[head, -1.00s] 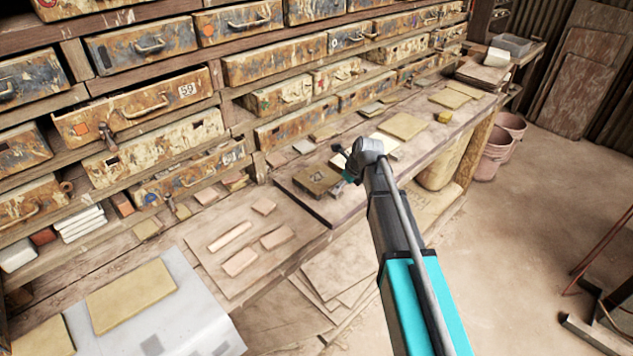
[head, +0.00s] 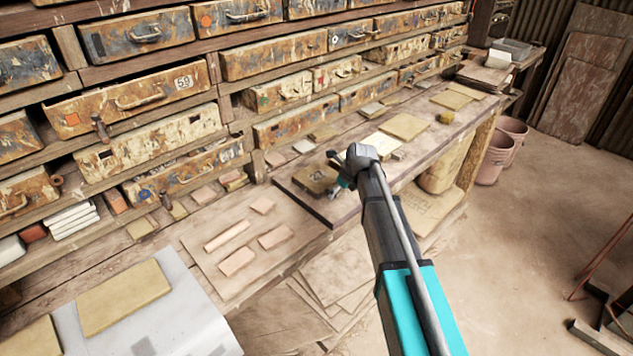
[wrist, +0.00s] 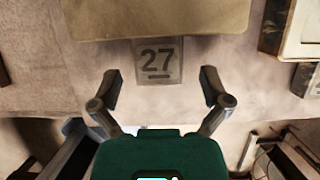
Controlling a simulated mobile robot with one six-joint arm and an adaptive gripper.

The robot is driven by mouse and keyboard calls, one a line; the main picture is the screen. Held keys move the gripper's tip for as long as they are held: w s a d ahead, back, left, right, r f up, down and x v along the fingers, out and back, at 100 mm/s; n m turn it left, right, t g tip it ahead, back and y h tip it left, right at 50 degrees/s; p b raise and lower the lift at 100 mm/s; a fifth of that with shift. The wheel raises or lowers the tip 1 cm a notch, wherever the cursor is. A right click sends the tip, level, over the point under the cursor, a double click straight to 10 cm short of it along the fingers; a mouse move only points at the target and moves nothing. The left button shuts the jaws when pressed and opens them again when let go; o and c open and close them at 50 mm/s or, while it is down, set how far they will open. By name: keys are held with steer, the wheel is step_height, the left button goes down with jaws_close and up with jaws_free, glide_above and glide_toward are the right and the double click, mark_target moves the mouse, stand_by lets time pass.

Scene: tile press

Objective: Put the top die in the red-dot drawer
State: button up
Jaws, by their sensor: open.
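A small grey plate marked 27 (wrist: 158,62) lies ahead of and between the fingertips, beside a tan slab (wrist: 160,18). In the head view my gripper (head: 338,187) is low over the bench, close to a dark brown block (head: 316,179) on a dark board (head: 292,186). I cannot tell for sure which piece is the top die. A drawer with a round orange-red dot (head: 238,17) is in the upper rack and looks shut.
A drawer marked 59 (head: 130,98) has an orange square and sticks out. Pale pieces lie on a board (head: 215,270) at the bench front. Tan slabs (head: 405,126) lie farther along. Pink buckets (head: 494,160) stand on the floor, where there is free room at right.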

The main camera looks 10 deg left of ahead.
stand_by(0.3)
jaws_close()
stand_by(0.4)
